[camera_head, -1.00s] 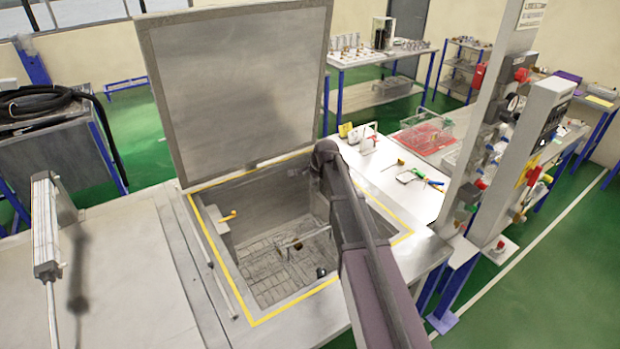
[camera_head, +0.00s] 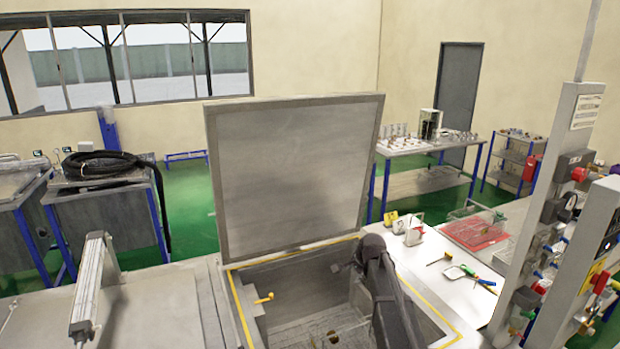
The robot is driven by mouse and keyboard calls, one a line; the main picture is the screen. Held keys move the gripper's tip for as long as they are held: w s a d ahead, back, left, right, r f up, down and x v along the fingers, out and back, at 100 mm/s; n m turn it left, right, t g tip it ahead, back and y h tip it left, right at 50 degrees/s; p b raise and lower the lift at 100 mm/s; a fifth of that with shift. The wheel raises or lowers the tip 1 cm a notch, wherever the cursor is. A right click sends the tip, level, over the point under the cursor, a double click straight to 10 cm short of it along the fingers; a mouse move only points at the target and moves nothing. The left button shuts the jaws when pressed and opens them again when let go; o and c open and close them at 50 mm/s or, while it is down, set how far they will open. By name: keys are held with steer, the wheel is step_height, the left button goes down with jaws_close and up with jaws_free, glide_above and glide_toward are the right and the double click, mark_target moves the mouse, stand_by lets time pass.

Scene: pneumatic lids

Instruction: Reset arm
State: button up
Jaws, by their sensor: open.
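My arm (camera_head: 385,290) reaches up from the bottom of the picture to a bent joint over the right side of an open tank. Its far part drops out of sight behind that joint. My gripper is not visible. The tank (camera_head: 297,290) is a grey basin with a yellow-lined rim, and only the upper part of its floor shows at the bottom edge. Its square grey lid (camera_head: 295,175) stands raised, nearly upright, at the back.
A yellow-handled fitting (camera_head: 264,298) sits on the tank's left wall. Hand tools (camera_head: 465,270) lie on the white bench at right. A control post (camera_head: 560,200) rises at far right. A black hose coil (camera_head: 105,165) lies on a rear table.

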steer(key=s+f+n+g+b, duration=0.1)
steer(key=s+f+n+b, duration=0.3)
steer(key=s, duration=0.6)
steer(key=s+f+n+g+h+b, duration=0.1)
steer(key=s+f+n+g+b, duration=0.1)
steer(key=s+f+n+b, duration=0.2)
steer(key=s+f+n+g+h+b, duration=0.1)
steer(key=s+f+n+b, duration=0.3)
steer(key=s+f+b, duration=0.5)
steer(key=shift+s+d+f+n+g, duration=0.15)
steer(key=shift+s+f, duration=0.35)
steer(key=shift+s, duration=0.7)
steer(key=shift+s+f+n+g, duration=0.1)
steer(key=shift+s+f+g, duration=0.3)
steer(key=shift+s, duration=0.85)
steer(key=shift+s+d+f+n+g, duration=0.15)
steer(key=shift+s+f, duration=0.45)
steer(key=shift+s, duration=0.7)
